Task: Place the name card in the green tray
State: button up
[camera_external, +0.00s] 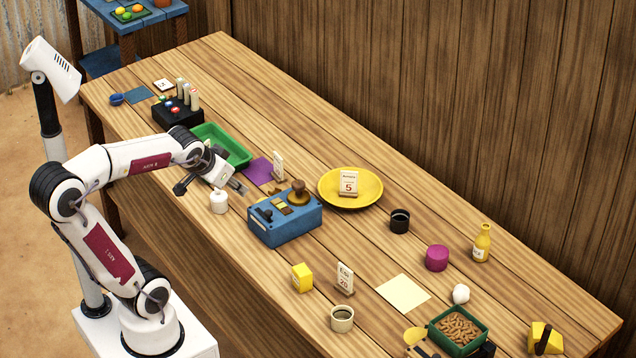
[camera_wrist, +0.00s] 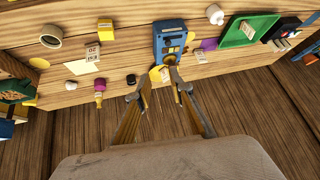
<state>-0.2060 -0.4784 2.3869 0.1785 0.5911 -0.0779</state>
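Several small cards stand on the table, and I cannot tell which is the name card. One card (camera_external: 348,183) with a 5 stands on the yellow plate (camera_external: 327,197). Another card (camera_external: 278,166) stands by the purple mat (camera_external: 258,171), and a third card (camera_external: 345,277) with a 20 stands near the front. My gripper is open and empty above the table, left of the blue box. Its two fingers (camera_wrist: 160,84) are apart in the wrist view.
The blue box (camera_external: 285,220) with a brown knob and the white jar (camera_external: 219,202) stand close to my gripper. Cups, a yellow bottle (camera_external: 482,243) and a crate (camera_external: 457,343) occupy the right part.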

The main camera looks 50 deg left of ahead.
jog(key=s+d+f+m+g+h, duration=0.1)
jog(key=s+d+f+m+h, duration=0.1)
jog(key=s+d, duration=0.7)
jog(key=shift+s+d+f+h, duration=0.2)
jog(key=shift+s+d+h, duration=0.2)
jog(key=shift+s, duration=0.45)
